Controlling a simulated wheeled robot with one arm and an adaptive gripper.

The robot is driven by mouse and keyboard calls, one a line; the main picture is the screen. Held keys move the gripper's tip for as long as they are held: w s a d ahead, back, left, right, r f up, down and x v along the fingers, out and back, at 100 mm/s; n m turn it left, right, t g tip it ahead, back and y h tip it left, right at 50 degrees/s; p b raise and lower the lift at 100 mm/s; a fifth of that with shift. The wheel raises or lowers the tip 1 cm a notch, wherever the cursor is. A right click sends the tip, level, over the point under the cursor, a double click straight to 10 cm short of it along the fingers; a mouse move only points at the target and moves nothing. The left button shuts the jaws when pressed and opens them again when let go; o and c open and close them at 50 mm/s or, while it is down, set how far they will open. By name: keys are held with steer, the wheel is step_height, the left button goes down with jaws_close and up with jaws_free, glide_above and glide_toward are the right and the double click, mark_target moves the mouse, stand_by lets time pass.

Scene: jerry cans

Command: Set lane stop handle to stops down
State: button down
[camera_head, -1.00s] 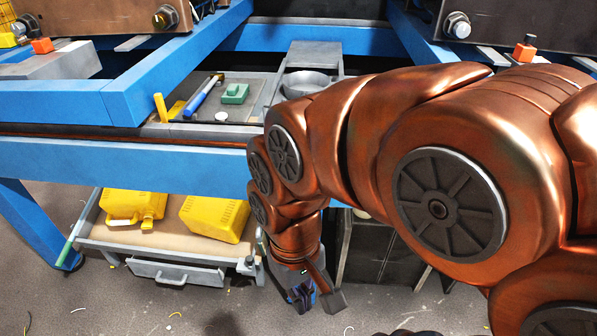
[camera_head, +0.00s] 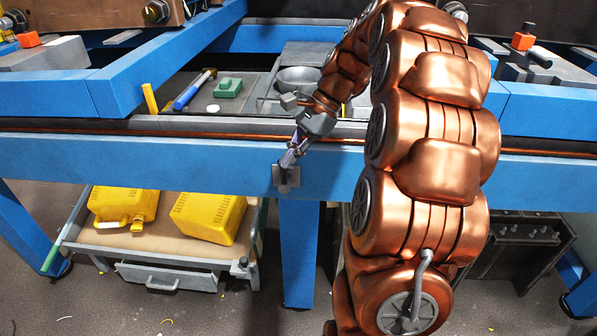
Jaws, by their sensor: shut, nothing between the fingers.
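An upright yellow lever (camera_head: 150,98) stands at the blue rail, left of my arm. It may be the lane stop handle, but no marking tells. My gripper (camera_head: 288,165) is small and dark, pointing down in front of the long blue beam (camera_head: 120,158). It is shut and empty. A small grey plate (camera_head: 287,178) shows against the beam's face at the fingertips. I cannot tell whether they touch it, or whether a handle is hidden behind the gripper. The yellow lever is well to the left of my gripper.
A tray behind the rail holds a blue tool (camera_head: 194,90), a green block (camera_head: 228,88) and a grey bowl (camera_head: 298,78). Two yellow jerry cans (camera_head: 122,208) (camera_head: 208,216) are on a low cart (camera_head: 180,240). A blue leg (camera_head: 299,250) stands below the beam. My arm hides the middle right.

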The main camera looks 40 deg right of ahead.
mark_target(284, 172)
steer(key=w+d+f+m+t+y+b, duration=0.1)
steer(key=d+m, duration=0.5)
steer(key=d, duration=1)
steer(key=shift+d+f+m+t+b, duration=0.35)
steer(key=shift+f+t+b, duration=0.25)
steer(key=shift+t, duration=0.5)
steer(key=shift+w, duration=0.1)
steer(key=x, duration=1)
steer(key=shift+a+f, duration=0.1)
steer(key=shift+a, duration=0.15)
steer(key=shift+w+a, duration=0.55)
steer(key=shift+a, duration=0.4)
steer(key=shift+w+a+p, duration=0.3)
steer(key=shift+w+a, duration=0.05)
steer(key=shift+a, duration=0.25)
steer(key=shift+r+p, duration=0.2)
steer(key=shift+p, duration=0.1)
